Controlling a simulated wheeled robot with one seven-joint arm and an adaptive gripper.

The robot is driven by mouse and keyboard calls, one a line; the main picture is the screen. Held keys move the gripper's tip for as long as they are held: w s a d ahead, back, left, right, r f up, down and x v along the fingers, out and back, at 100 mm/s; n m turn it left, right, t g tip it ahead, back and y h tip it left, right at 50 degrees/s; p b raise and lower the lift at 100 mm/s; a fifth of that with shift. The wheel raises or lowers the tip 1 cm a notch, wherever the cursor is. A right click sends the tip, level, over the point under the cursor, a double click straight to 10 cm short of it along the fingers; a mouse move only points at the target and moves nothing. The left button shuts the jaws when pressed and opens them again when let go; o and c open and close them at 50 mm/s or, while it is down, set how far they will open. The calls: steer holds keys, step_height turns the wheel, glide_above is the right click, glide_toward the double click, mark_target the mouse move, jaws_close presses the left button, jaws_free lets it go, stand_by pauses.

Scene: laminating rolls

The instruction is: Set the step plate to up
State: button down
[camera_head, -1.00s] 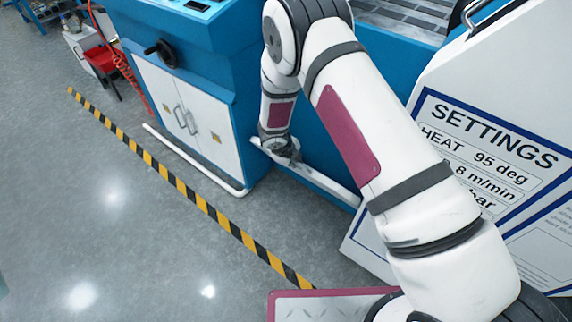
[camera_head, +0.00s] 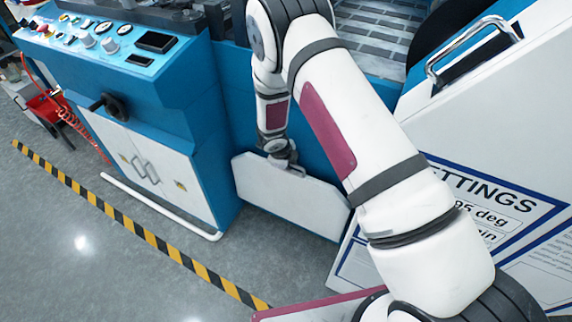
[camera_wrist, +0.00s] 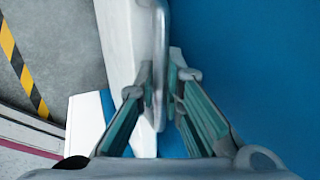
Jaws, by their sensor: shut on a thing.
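The step plate (camera_head: 290,203) is a white panel low on the front of the blue machine. In the head view it stands steeply, its broad face toward me, close to the blue front. My gripper (camera_head: 284,168) points down at its upper edge. In the wrist view the fingers (camera_wrist: 160,88) are shut on a thin grey edge or bar at the plate; I cannot tell which. The plate's white face (camera_wrist: 120,40) runs down left of the fingers, and the blue machine front lies to their right. The fingertip contact is partly hidden in the head view.
A blue cabinet (camera_head: 140,110) with knobs, a black crank and white doors stands left. A white settings board (camera_head: 480,150) with a metal handle is at right, close to my arm. Yellow-black floor tape (camera_head: 130,228) crosses the open grey floor.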

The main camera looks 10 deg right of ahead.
stand_by(0.3)
steer(key=c, duration=1.7)
jaws_free()
steer(key=v, duration=1.2)
steer(key=shift+w, duration=0.1)
